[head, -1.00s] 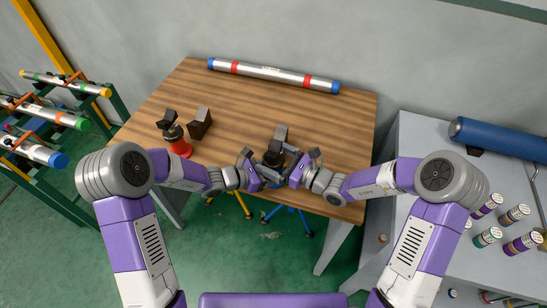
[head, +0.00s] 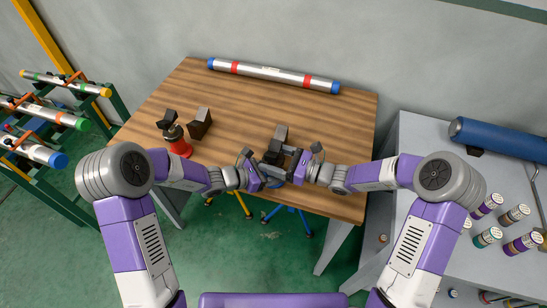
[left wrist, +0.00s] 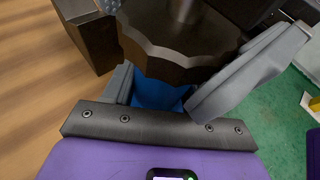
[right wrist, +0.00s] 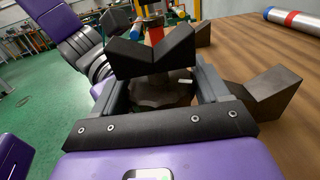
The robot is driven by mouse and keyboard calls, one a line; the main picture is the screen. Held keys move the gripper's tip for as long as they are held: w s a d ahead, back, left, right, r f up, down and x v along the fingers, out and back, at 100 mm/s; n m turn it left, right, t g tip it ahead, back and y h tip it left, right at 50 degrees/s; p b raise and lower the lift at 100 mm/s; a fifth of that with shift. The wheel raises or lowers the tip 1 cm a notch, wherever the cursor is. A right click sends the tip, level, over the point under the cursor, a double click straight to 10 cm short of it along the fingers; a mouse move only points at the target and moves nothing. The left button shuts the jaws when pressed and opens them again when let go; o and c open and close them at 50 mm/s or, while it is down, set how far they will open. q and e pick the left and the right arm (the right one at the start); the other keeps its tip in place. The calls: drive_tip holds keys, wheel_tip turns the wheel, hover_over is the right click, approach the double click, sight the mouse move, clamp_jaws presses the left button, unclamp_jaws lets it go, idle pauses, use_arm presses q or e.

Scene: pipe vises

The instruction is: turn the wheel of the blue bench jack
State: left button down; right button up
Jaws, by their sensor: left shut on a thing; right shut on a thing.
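The blue bench jack stands near the front edge of the table, mostly hidden by my grippers in the head view. Its blue body (left wrist: 160,94) shows under the dark scalloped wheel (left wrist: 175,45) in the left wrist view. The wheel also shows in the right wrist view (right wrist: 160,92), below the black V-shaped head (right wrist: 152,52).
A dark V-block (head: 281,132) stands just behind the jack. A red jack (head: 179,146) and another dark block (head: 200,123) stand at the table's left. A steel pipe with red bands (head: 272,74) lies at the back. The wooden table's middle (head: 240,110) is clear.

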drive_tip(key=n+g, duration=0.3)
drive_tip(key=g, duration=0.2)
drive_tip(key=n+g, duration=0.3)
drive_tip(key=g, duration=0.1)
drive_tip(key=shift+w+a+g+y, duration=0.1)
drive_tip(key=shift+g+y, duration=0.3)
drive_tip(key=n+g+h, duration=0.1)
drive_tip(key=n+g, duration=0.2)
drive_tip(key=g, duration=0.1)
drive_tip(key=n+g+h, duration=0.2)
drive_tip(key=n+g, duration=0.1)
drive_tip(key=g, duration=0.1)
drive_tip(key=shift+h, duration=0.3)
drive_tip(key=o, duration=0.9)
drive_tip(key=shift+o, duration=0.2)
wheel_tip(320, 180, up, 10)
drive_tip(key=shift+r, duration=0.1)
